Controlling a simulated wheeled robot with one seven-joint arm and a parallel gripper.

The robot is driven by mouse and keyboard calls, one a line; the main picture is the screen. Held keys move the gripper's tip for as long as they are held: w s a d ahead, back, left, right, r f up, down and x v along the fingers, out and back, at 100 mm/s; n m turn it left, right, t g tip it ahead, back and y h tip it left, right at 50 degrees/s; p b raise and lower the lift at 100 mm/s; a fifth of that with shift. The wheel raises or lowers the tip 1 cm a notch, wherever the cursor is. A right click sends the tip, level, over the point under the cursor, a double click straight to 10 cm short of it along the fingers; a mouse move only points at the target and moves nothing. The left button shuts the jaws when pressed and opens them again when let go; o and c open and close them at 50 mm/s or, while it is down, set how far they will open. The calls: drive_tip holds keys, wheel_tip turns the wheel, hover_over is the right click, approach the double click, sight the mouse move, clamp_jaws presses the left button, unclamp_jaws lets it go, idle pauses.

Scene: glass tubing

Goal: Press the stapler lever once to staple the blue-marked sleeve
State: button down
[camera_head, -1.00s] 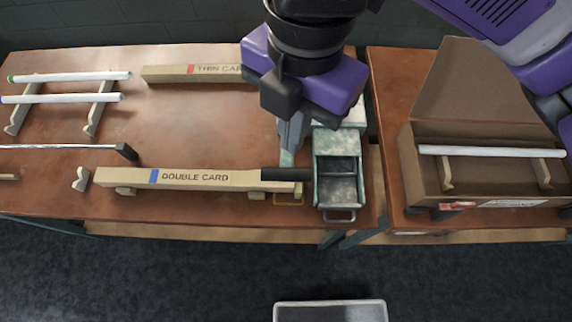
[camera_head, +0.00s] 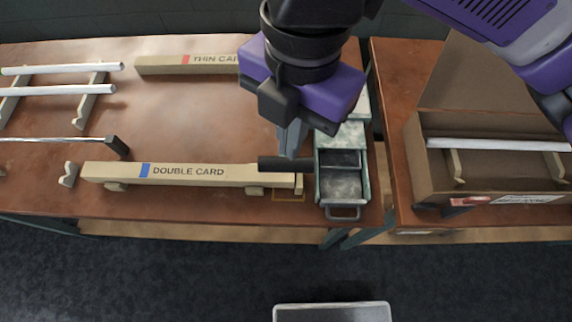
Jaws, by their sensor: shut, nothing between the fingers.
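The blue-marked sleeve, a long beige bar labelled DOUBLE CARD (camera_head: 200,174), lies along the front of the table with its right end beside the stapler. The stapler (camera_head: 343,186) looks like a worn green-white metal body with a loop handle at its front. A black bar (camera_head: 284,164), apparently the lever's grip, lies crosswise by the sleeve's right end. My gripper (camera_head: 291,151) is shut and empty, pointing down with its tips just above or behind the black bar. I cannot tell whether they touch. The rest of the lever is mostly hidden behind my gripper.
A red-marked THIN CARD bar (camera_head: 190,65) lies at the back. White tubes (camera_head: 60,90) rest on a rack at left, and a rod with a black end (camera_head: 118,148) lies nearby. An open cardboard box (camera_head: 425,165) holds a white tube (camera_head: 490,145). The table's middle is clear.

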sight(290, 163)
drive_tip(key=shift+s+f+b, duration=0.1)
drive_tip(key=shift+f+b, duration=0.5)
drive_tip(key=shift+f, duration=0.5)
drive_tip(key=shift+f, duration=0.1)
drive_tip(key=shift+f+b, duration=1.35)
drive_tip(key=shift+f, duration=0.8)
drive_tip(key=shift+r, duration=0.15)
